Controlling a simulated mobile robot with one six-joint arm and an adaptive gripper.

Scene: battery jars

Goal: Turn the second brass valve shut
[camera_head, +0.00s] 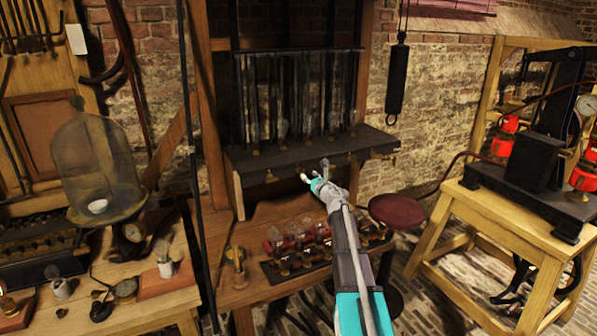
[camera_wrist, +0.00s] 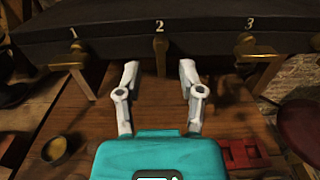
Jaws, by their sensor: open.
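The second brass valve (camera_wrist: 160,56) is under the white number 2 on the front of a dark shelf (camera_wrist: 205,42). It looks narrow and upright in the wrist view. My gripper (camera_wrist: 159,68) is open, with one pale finger on each side of this valve. I cannot tell whether either finger touches it. In the head view my gripper (camera_head: 308,178) is at the front edge of the shelf and covers much of the valve. The first valve (camera_wrist: 72,60) is to the left under number 1. The third valve (camera_wrist: 256,52) is to the right under number 3.
Glass tubes (camera_head: 300,95) stand above the shelf. The wooden bench (camera_wrist: 85,125) below holds a brass cup (camera_wrist: 54,149), a red block (camera_wrist: 243,153) and small jars. A round dark red stool seat (camera_head: 396,211) is to the right.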

